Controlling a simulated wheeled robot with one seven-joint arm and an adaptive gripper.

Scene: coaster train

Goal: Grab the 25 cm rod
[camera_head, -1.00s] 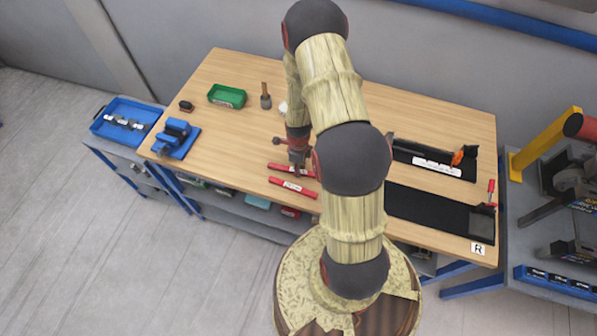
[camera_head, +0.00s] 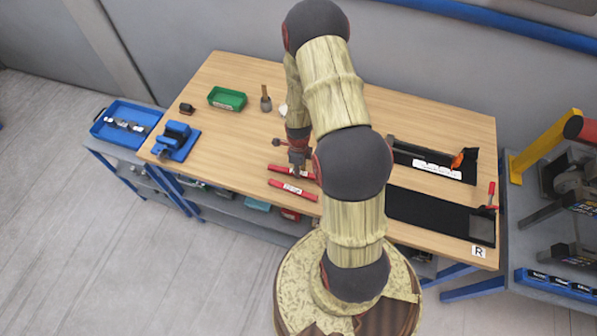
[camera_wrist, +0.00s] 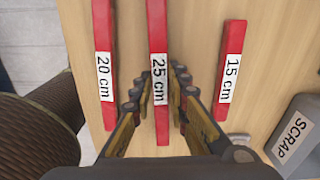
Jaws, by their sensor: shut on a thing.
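The 25 cm rod (camera_wrist: 158,70) is a red bar with a white label, in the middle of the wrist view. My gripper (camera_wrist: 160,85) is around it, one finger on each side, shut on the rod near its label. In the head view this rod (camera_head: 280,169) is the farther of two visible red bars, and my gripper (camera_head: 298,172) is over its right part. The red 20 cm rod (camera_wrist: 103,70) lies to the left in the wrist view; it is the nearer bar (camera_head: 293,190) in the head view. The red 15 cm rod (camera_wrist: 231,75) lies to the right, hidden in the head view.
A grey SCRAP container (camera_wrist: 297,135) stands right of the rods in the wrist view. On the wooden bench (camera_head: 225,150) are a blue vise (camera_head: 175,140), a green bin (camera_head: 227,99) and black mats (camera_head: 425,210) at right. The bench is bare left of the rods.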

